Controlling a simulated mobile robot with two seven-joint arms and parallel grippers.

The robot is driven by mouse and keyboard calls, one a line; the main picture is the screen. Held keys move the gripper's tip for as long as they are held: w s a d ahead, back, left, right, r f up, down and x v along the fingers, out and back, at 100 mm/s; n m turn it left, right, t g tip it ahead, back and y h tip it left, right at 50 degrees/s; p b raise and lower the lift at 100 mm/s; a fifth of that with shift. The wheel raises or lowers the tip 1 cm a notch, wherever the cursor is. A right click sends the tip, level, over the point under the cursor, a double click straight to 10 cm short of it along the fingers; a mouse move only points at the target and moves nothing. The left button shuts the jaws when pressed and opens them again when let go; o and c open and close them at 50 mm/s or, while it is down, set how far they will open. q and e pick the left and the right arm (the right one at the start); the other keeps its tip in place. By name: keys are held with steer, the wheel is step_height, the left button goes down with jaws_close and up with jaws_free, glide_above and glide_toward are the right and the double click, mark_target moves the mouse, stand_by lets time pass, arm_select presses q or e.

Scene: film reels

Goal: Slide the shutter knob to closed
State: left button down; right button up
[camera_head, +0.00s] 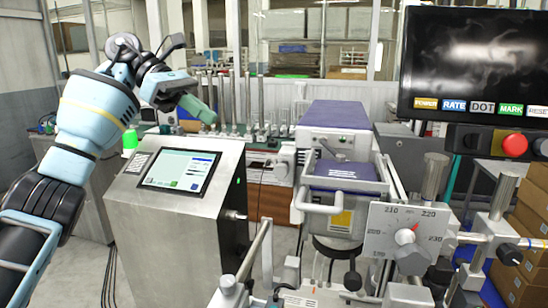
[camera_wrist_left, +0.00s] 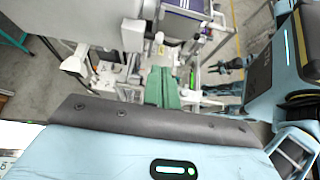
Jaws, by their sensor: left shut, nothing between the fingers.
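My left gripper (camera_head: 208,116) is raised in the air above the touchscreen console, its green fingers together with nothing between them. The green fingers (camera_wrist_left: 162,88) also show in the left wrist view, pointing away over the machine parts. I cannot make out for certain which part is the shutter knob.
The metal console with a touchscreen (camera_head: 180,171) stands below my left gripper. A machine with a purple top (camera_head: 336,114) and a white handle (camera_head: 318,208) stands at the centre. A dark monitor (camera_head: 474,58) with a red button (camera_head: 514,145) below it is at upper right. Cardboard boxes (camera_head: 530,220) stand at right.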

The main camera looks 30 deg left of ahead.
arm_select(q)
steer(key=shift+a+f, duration=0.1)
steer(key=shift+a, duration=0.05)
arm_select(e)
steer(key=shift+s+a, duration=0.1)
steer(key=shift+a, duration=0.1)
arm_select(q)
glide_toward(281, 171)
steer(key=w+x, duration=0.1)
steer(key=x, duration=0.3)
steer(key=shift+d+f, duration=0.45)
steer(key=shift+f, duration=0.15)
arm_select(e)
steer(key=shift+r, duration=0.1)
